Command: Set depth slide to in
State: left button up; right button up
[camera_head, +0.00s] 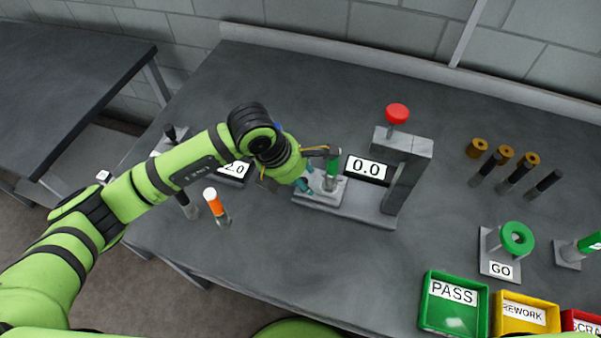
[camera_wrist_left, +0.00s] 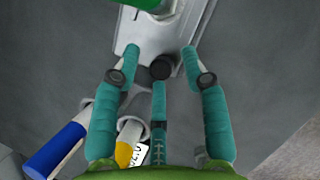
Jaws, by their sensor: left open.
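The grey crimper (camera_head: 408,165) stands mid-table with a red knob (camera_head: 397,112) on top and a display (camera_head: 367,168) reading 0.0. A light grey slide plate (camera_head: 322,197) lies at its left end, and a green upright part (camera_head: 331,174) stands over it. The plate also shows in the wrist view (camera_wrist_left: 178,28). My left gripper (camera_head: 306,183) is at the plate's left end. In the wrist view its teal fingers (camera_wrist_left: 160,72) are spread around a small dark round knob (camera_wrist_left: 161,66) at the plate's end. I cannot tell whether they touch it. My right gripper is out of view.
A second display (camera_head: 236,169) and an orange-white cylinder (camera_head: 215,205) stand left, close to my arm. Green PASS (camera_head: 424,300), yellow REWORK (camera_head: 525,328) and red trays line the front right. A GO gauge (camera_head: 500,268) and several pins stand right. The table behind the crimper is clear.

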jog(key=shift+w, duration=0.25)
pick_arm(q)
grip_shut()
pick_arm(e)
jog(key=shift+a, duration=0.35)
pick_arm(q)
jog(key=shift+d, duration=0.15)
